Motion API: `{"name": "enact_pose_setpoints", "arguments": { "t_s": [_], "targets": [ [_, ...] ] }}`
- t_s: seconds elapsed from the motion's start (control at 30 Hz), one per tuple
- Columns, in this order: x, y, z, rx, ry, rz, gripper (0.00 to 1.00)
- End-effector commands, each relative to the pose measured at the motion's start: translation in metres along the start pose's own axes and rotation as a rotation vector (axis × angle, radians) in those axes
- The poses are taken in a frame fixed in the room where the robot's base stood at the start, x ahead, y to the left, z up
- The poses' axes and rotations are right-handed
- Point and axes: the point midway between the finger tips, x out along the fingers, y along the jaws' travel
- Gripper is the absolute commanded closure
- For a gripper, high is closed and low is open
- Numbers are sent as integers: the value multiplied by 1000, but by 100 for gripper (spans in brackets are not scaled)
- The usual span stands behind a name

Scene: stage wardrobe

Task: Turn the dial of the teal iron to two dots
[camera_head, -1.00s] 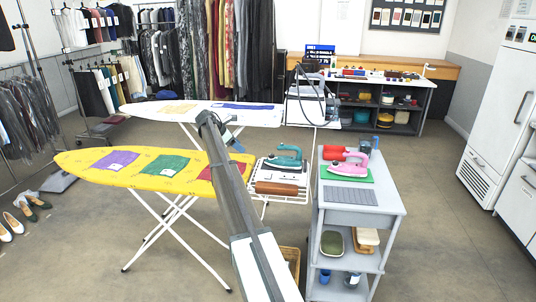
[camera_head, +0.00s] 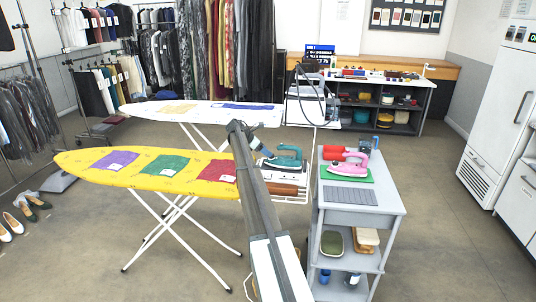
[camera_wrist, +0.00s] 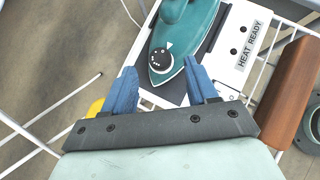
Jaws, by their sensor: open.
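The teal iron (camera_head: 284,158) rests on a white stand at the right end of the yellow ironing board. In the wrist view, the front of the teal iron (camera_wrist: 182,45) shows its black dial (camera_wrist: 160,60), with white marks and a pointer at its edge; I cannot tell which setting it is at. My gripper (camera_wrist: 164,80) is open and empty. Its two blue fingers are either side of the iron's tip in the picture, with the dial beyond and between them. In the head view, my gripper (camera_head: 262,150) is just left of the iron and partly hidden.
A "HEAT READY" panel (camera_wrist: 245,45) and a brown wooden roll (camera_wrist: 290,90) lie right of the iron on the stand. A grey cart (camera_head: 330,212) with a pink iron (camera_head: 350,164) stands at the right. The yellow board (camera_head: 130,172) is at the left.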

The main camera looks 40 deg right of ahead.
Motion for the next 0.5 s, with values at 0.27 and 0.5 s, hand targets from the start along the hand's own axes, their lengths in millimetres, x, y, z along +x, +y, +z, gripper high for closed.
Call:
{"name": "enact_pose_setpoints", "arguments": {
  "t_s": [0.27,0.5],
  "targets": [
    [25,0,1,1,0,0,42],
    [29,0,0,1,0,0,42]
  ]
}}
